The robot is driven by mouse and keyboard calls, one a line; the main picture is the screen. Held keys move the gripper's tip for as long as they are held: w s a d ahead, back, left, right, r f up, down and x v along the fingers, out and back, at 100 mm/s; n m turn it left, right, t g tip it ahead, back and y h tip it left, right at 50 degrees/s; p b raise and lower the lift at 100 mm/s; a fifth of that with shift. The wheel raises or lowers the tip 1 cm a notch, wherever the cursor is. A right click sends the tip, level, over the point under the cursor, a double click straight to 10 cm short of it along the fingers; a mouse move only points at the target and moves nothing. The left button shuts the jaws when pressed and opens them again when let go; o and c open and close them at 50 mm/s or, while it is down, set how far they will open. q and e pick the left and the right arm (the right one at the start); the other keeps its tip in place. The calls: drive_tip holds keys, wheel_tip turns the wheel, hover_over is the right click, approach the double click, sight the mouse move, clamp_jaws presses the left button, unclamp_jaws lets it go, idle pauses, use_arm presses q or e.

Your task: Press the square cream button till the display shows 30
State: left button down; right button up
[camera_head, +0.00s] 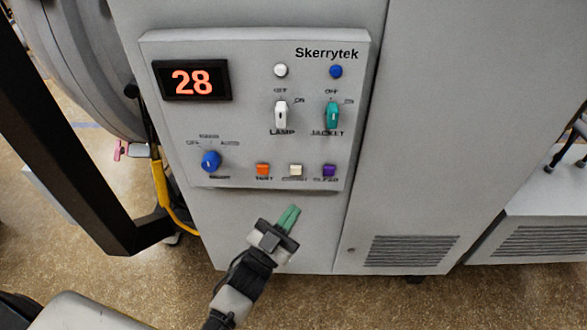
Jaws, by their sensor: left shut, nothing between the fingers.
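The square cream button (296,170) sits in the bottom row of the grey control panel (240,120), between an orange square button (263,170) and a purple square button (329,171). The display (192,81) at the panel's upper left reads 28 in orange digits. My left gripper (289,217) is shut and empty, its green fingertips close together. In the picture it is just below the panel's lower edge, under the cream button and apart from it. My right gripper is not in view.
The panel also carries a blue knob (211,161), a white lamp switch (281,114), a teal jacket switch (332,115), and white and blue round lights above them. A dark slanted post (62,130) and a yellow hose (161,188) stand left. The cabinet front below the panel is clear.

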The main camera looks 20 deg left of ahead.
sight(296, 170)
use_arm(q)
drive_tip(key=shift+w, duration=0.1)
drive_tip(key=w+a+b, duration=0.2)
drive_tip(key=w+b, duration=0.1)
drive_tip(key=w, duration=0.5)
drive_tip(key=shift+w+a, duration=0.15)
drive_tip(key=shift+a, duration=0.05)
idle(1.1)
drive_tip(key=shift+w, duration=0.1)
idle(0.9)
drive_tip(key=shift+w+a, duration=0.15)
drive_tip(key=shift+w, duration=0.15)
